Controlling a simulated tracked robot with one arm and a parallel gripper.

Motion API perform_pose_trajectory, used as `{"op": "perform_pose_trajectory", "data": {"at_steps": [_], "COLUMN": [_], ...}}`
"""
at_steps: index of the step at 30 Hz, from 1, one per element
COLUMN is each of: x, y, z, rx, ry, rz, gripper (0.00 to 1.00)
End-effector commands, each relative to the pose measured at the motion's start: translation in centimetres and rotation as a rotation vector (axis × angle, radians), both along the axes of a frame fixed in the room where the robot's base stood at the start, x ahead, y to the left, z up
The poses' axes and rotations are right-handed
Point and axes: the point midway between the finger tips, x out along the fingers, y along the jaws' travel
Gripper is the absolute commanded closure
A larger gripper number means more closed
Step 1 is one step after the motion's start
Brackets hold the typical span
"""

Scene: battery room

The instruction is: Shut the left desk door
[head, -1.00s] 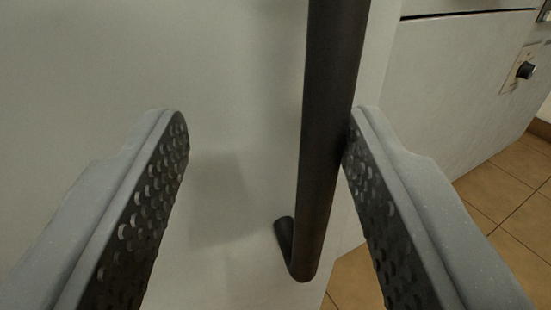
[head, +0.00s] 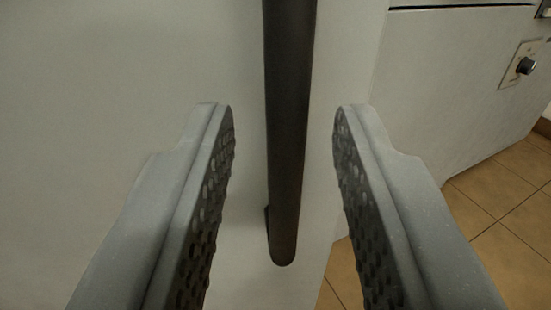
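A pale grey door panel (head: 130,90) fills the left and middle of the head view. A dark vertical bar handle (head: 287,130) is mounted near the panel's right edge, with its lower end bent in to the panel. My gripper (head: 284,115) has one finger on each side of the handle. The fingers are apart, with a visible gap between each finger and the bar. The top of the handle and the rest of the door are out of view.
To the right stands a pale cabinet front (head: 440,80) with a dark knob (head: 525,66) on a small plate. Tan floor tiles (head: 490,210) show at the lower right. A dark gap runs along the cabinet's top.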

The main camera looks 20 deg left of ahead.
Motion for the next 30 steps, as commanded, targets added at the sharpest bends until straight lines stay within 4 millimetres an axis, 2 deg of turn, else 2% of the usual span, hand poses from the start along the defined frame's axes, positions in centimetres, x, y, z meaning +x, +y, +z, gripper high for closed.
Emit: {"op": "perform_pose_trajectory", "data": {"at_steps": [22,30], "x": [-3.2,-4.1], "y": [-3.3,-4.0], "z": [0.1,-0.3], "rx": [0.0,0.003], "ry": [-0.001,0.002], "rz": [-0.004,-0.001], "gripper": [0.71,0.71]}}
